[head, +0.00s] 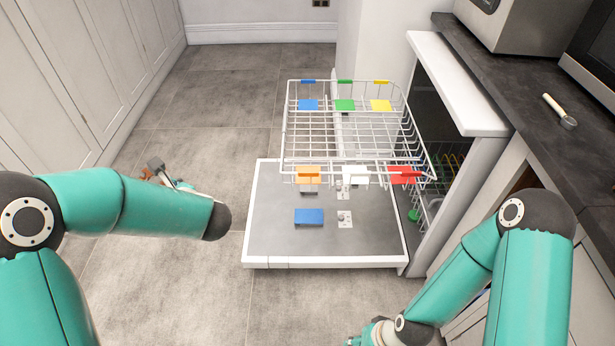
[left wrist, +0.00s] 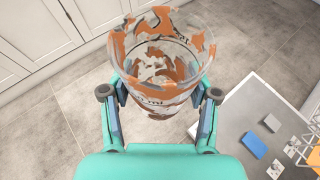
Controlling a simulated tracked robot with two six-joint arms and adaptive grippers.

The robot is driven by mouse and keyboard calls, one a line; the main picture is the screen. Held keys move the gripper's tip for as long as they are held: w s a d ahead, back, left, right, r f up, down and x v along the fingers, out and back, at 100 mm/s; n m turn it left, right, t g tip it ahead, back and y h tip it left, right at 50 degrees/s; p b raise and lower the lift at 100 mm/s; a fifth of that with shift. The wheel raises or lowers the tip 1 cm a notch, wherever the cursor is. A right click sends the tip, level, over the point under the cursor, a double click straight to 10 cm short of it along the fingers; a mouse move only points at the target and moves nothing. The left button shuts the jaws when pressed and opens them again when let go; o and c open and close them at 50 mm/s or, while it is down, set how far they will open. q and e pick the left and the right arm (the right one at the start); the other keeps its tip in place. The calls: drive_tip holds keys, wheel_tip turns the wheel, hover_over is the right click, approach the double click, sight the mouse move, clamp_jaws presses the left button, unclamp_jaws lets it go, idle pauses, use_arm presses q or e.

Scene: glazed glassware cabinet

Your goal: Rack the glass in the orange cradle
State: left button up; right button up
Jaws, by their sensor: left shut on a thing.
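A clear glass (left wrist: 152,72) with orange-brown smears and some dark lettering is in the left wrist view, its open rim toward the camera. My left gripper (left wrist: 160,90) is shut on it, one finger on each side. In the head view my left gripper (head: 163,172) is mostly hidden behind my forearm, left of the rack, over the floor; only a bit of the glass shows there. The orange cradle (head: 309,174) is at the near left corner of the wire rack (head: 360,150) and looks empty. My right gripper (head: 372,338) is cut off at the bottom edge.
The rack, with blue, green, yellow, white and red markers too, is pulled out over the open dishwasher door (head: 265,235). A blue block (head: 309,216) lies on the door. A dark counter (head: 540,110) is on the right, cupboards on the left. The floor between is clear.

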use_arm(q)
drive_tip(key=a+m+t+y+b, duration=0.1)
drive_tip(key=m+y+b, duration=0.1)
drive_tip(key=m+b, duration=0.8)
drive_tip(key=w+a+m+t+y+b, duration=0.1)
drive_tip(key=m+t+y+b, duration=0.1)
drive_tip(key=m+b, duration=0.8)
drive_tip(key=w+a+m+t+y+b, duration=0.1)
drive_tip(key=m+t+y+b, duration=0.1)
drive_tip(key=m+b, duration=0.8)
drive_tip(key=shift+w+m+y, duration=0.1)
drive_tip(key=shift+m+y, duration=0.6)
drive_tip(key=shift+m, duration=2.1)
